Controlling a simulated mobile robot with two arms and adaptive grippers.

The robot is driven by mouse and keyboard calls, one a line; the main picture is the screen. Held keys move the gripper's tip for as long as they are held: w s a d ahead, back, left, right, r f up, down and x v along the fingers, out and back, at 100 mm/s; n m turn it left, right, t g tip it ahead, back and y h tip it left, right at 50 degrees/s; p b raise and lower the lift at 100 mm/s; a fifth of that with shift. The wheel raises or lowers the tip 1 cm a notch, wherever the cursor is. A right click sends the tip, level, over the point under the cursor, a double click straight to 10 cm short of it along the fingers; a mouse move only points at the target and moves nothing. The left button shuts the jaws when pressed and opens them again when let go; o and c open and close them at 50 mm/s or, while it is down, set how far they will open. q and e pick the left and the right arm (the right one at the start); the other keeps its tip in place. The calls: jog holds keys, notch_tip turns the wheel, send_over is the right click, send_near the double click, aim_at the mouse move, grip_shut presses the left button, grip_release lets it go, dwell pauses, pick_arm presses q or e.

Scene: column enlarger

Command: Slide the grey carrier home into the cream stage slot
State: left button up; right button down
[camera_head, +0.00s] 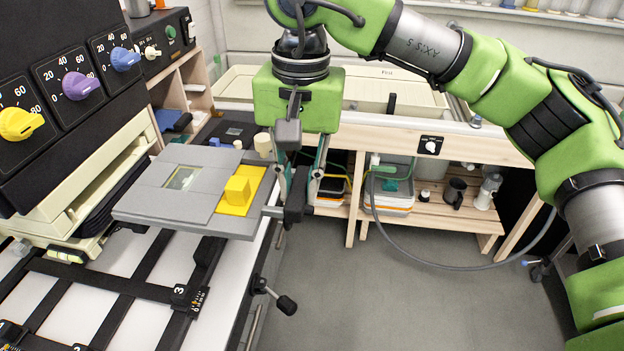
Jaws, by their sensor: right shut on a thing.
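The grey carrier (150,199) is a flat plate with a small glass window and a yellow block on a yellow patch near its right end. It is held roughly level above the black-railed baseboard. My right gripper (290,203) is shut on the tab at the carrier's right end. The cream stage (112,170) is at the left, under the black control panel, with dark slot parts in its side. The carrier's left edge is close beside the stage, and most of the plate is outside. I cannot tell whether that edge touches the slot. My left gripper is not in view.
The control panel (68,90) with yellow, purple and blue knobs overhangs the stage. Black rails (110,283) and a crank handle (285,304) lie below the carrier. A wooden bench with a cream sink (375,92) stands behind. The floor at the right is clear.

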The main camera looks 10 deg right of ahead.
aim_at(263, 189)
jog(key=shift+w+a+p, duration=0.2)
jog(key=shift+w+a, duration=0.05)
jog(key=shift+a, duration=0.5)
jog(key=shift+w+a+p, duration=0.2)
jog(key=shift+w+a, duration=0.1)
jog(key=shift+a, duration=0.5)
jog(key=shift+w+a+p, duration=0.2)
jog(key=shift+w+a, duration=0.05)
jog(key=shift+a, duration=0.6)
jog(key=shift+a+r, duration=0.1)
jog(key=shift+r, duration=0.05)
jog(key=shift+a, duration=0.15)
jog(key=shift+w+a+p, duration=0.25)
jog(key=shift+a+p, duration=0.05)
jog(key=shift+a, duration=0.4)
jog(key=shift+w+a+p, duration=0.25)
jog(key=shift+a, duration=0.5)
jog(key=shift+w+a+p, duration=0.25)
jog(key=shift+a+p, duration=0.05)
jog(key=shift+a, duration=0.4)
jog(key=shift+a, duration=0.15)
